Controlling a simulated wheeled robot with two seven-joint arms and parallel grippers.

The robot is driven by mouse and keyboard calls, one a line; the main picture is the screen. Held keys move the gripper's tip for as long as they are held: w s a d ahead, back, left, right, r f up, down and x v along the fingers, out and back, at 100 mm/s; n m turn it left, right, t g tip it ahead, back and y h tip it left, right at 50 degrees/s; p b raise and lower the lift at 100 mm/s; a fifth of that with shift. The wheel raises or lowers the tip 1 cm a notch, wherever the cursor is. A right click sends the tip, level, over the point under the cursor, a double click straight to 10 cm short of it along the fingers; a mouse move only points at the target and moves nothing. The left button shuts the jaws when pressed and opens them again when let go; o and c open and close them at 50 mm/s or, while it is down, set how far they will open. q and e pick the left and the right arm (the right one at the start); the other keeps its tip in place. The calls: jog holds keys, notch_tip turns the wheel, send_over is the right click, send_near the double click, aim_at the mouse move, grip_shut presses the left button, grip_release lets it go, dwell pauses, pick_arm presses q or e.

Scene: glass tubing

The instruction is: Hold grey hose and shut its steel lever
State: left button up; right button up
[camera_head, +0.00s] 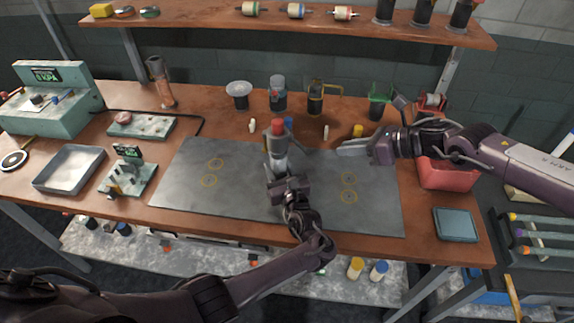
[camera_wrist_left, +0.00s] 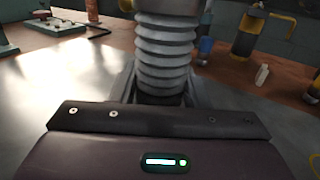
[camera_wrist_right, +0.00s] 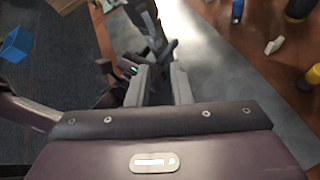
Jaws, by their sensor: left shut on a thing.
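The grey ribbed hose (camera_head: 279,160) stands upright over the grey mat, with a red top. It shows large in the left wrist view (camera_wrist_left: 165,55). My left gripper (camera_head: 287,186) is shut around its lower part, with a finger on each side. My right gripper (camera_head: 350,147) is to the right of the hose, apart from it, pointing left. In the right wrist view its two fingers (camera_wrist_right: 160,85) stand apart with nothing between them. I cannot make out the steel lever clearly; the hose top is cut off in the left wrist view.
The grey mat (camera_head: 235,200) is mostly clear around the hose. A red bin (camera_head: 445,175) is under my right arm. A metal tray (camera_head: 70,168) lies left.

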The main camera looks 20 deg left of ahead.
jog(key=f+n, duration=0.1)
jog(key=f, duration=0.1)
jog(key=w+d+f+n+g+y, duration=0.1)
jog(key=f+n, duration=0.1)
jog(key=w+f+n, duration=0.1)
jog(key=f, duration=0.2)
jog(key=shift+d+g, duration=0.15)
jog(key=shift+g, duration=0.25)
grip_shut()
jog(key=shift+s+d+f+n, duration=0.15)
jog(key=shift+f+n, duration=0.15)
jog(key=shift+n, duration=0.3)
